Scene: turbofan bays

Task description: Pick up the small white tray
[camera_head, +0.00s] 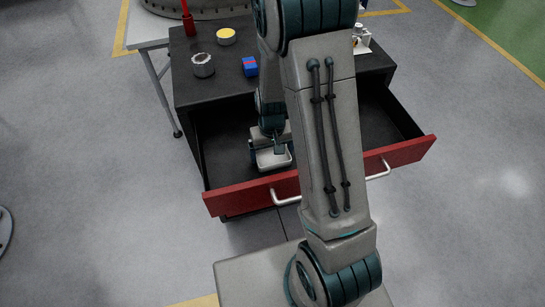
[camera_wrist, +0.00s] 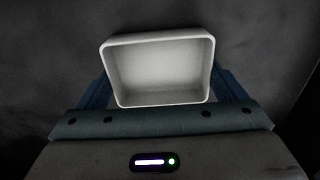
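The small white tray (camera_wrist: 160,98) is an open, rounded rectangular box and looks empty. In the wrist view it sits upright between the two blue fingers of my gripper (camera_wrist: 160,85). One finger runs along its left side and one along its right, both very close to the walls. Contact cannot be told, and the fingertips are partly hidden by the rim. In the head view the tray (camera_head: 271,159) is inside the open drawer, with my gripper (camera_head: 270,147) over it. I cannot tell whether it rests on the drawer floor.
The black drawer with a red front (camera_head: 250,195) is open, with walls around my arm. On the cabinet top (camera_head: 200,85) are a metal cup (camera_head: 203,65), a yellow-topped tin (camera_head: 226,36), a blue-and-red block (camera_head: 250,66) and a red tool (camera_head: 188,20). The drawer's right part is clear.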

